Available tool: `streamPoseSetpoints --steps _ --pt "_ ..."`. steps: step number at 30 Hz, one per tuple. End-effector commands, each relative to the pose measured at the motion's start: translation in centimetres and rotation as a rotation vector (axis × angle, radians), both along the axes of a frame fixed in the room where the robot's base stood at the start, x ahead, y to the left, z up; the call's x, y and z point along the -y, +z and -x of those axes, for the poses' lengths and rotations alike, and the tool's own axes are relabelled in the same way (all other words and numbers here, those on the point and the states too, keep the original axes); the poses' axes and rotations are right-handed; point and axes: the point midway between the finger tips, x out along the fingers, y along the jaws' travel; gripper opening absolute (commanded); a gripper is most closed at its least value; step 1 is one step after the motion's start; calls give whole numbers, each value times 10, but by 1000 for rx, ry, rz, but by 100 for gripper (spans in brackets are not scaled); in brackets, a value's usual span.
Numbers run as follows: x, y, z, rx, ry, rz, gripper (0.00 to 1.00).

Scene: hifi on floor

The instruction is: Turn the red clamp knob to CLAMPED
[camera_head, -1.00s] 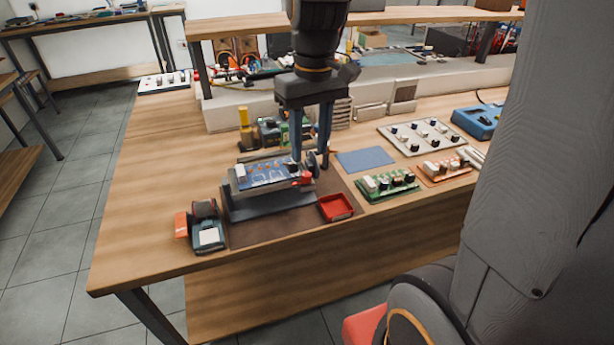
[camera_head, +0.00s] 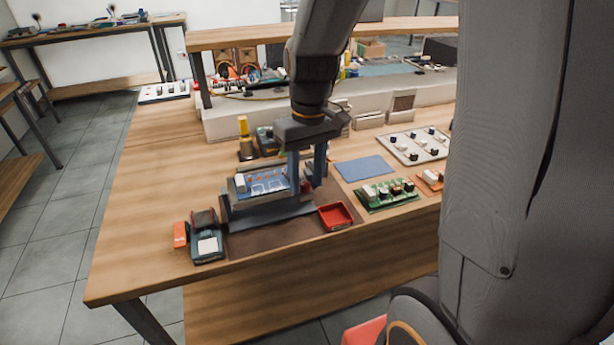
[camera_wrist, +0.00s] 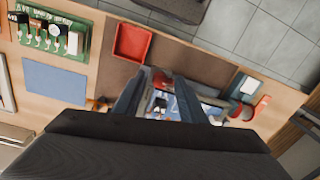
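The red clamp knob (camera_head: 306,187) is at the right end of the dark fixture (camera_head: 275,212) on the bench, partly hidden by a finger in the head view. It also shows in the wrist view (camera_wrist: 161,81) between the fingertips. A blue circuit board (camera_head: 266,182) sits on the fixture. My gripper (camera_head: 305,186) points down with its fingers apart, one on each side of the knob. In the wrist view my gripper (camera_wrist: 163,80) frames the knob closely. I cannot tell whether the fingers touch it. The CLAMPED marking is not readable.
A red tray (camera_head: 335,215) lies close to the right of the fixture. A green board (camera_head: 388,194) and a blue mat (camera_head: 365,169) lie farther right. A teal and orange device (camera_head: 207,246) is at front left. A yellow-handled tool (camera_head: 243,127) stands behind the fixture.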

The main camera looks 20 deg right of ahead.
Motion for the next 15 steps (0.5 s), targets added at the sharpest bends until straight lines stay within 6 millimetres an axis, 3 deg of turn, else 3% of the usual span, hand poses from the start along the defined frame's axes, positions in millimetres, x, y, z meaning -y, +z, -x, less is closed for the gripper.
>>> streamPoseSetpoints --steps 2,8,15 --pt "0 0 0 0 0 0 34" --pt "0 0 0 0 0 0 0" --pt "0 1 0 0 -13 0 0"
